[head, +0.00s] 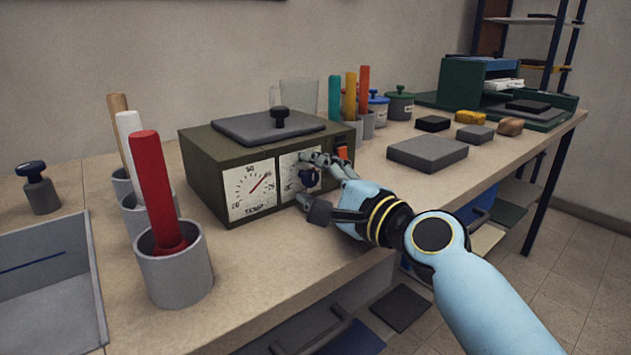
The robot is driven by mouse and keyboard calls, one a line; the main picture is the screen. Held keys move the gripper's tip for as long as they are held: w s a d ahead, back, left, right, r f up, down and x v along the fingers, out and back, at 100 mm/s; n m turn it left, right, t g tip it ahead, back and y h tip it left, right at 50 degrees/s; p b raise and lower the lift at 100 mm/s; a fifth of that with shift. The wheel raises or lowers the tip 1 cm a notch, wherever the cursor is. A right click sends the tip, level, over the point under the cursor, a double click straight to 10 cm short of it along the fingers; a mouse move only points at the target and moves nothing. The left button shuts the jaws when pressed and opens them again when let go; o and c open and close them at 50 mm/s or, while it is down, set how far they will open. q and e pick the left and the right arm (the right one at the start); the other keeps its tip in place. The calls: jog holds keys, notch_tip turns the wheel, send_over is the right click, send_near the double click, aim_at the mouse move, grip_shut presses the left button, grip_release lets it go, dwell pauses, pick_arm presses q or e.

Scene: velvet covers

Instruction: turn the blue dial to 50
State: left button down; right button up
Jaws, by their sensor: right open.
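A dark olive box (203,165) stands on the workbench with two white scales on its front. The left scale (250,189) is marked TEMP and has a red needle pointing up and to the right. The dark blue dial (309,178) sits on the right scale (289,172). My right gripper (306,180) is open at the box front, with one finger above the dial and one below it. Contact with the dial cannot be told. The fingers cover part of the right scale, so its setting cannot be read. My left gripper is out of view.
A grey lid with a black knob (279,116) tops the box. Grey cups with red (158,190), white and wooden handles stand left. A grey slab (427,152) lies right. The bench front edge runs below my arm.

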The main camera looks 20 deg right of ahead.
jog(key=v, duration=1.2)
